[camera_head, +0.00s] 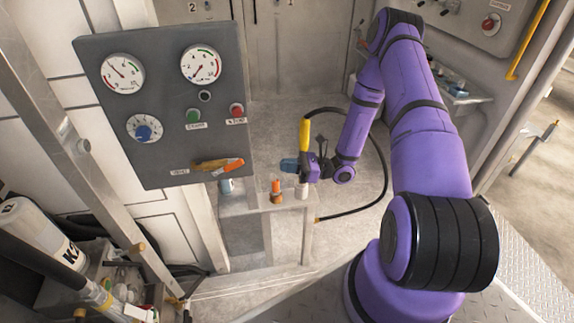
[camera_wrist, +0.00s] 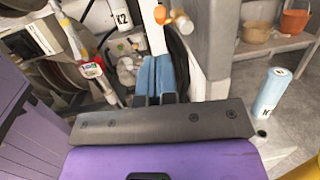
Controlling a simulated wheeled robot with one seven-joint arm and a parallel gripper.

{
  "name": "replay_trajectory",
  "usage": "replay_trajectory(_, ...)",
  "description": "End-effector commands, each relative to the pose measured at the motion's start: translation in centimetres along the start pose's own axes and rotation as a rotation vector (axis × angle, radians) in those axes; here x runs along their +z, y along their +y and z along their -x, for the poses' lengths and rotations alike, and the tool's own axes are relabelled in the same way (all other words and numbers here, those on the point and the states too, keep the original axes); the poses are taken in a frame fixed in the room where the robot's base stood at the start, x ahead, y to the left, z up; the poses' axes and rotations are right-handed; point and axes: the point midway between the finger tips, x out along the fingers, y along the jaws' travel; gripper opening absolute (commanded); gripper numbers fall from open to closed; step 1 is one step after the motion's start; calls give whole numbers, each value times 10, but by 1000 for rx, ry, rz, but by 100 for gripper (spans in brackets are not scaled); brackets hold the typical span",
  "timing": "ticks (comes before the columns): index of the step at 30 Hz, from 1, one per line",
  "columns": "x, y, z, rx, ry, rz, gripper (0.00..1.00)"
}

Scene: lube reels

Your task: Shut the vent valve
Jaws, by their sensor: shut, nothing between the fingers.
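The grey gauge panel (camera_head: 165,105) stands left of my arm. Low on its face is a lever with an orange and yellow handle (camera_head: 218,165), beside a small label too blurred to read surely; it looks like the vent valve. The handle lies near level, slightly tilted. My gripper (camera_head: 285,164) is right of the panel's edge, apart from the handle, its blue fingers pointing left. In the wrist view the blue fingers (camera_wrist: 156,68) are together and empty. Above them an orange piece with a pale collar (camera_wrist: 172,17) shows, probably the valve's handle.
A low shelf (camera_head: 262,204) below my gripper bears an orange-topped container (camera_head: 276,188) and other small containers. A black hose (camera_head: 384,170) loops behind my wrist. A white K2 cylinder (camera_head: 38,228) and hose reels crowd the lower left. Floor behind the shelf is clear.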

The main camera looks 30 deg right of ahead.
Motion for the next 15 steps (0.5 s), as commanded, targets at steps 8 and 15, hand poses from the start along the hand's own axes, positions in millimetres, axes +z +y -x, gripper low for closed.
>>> replay_trajectory(8, 0, 1, -54, 4, 1, -1, 0)
replay_trajectory(15, 0, 1, -91, 2, 1, 0, 0)
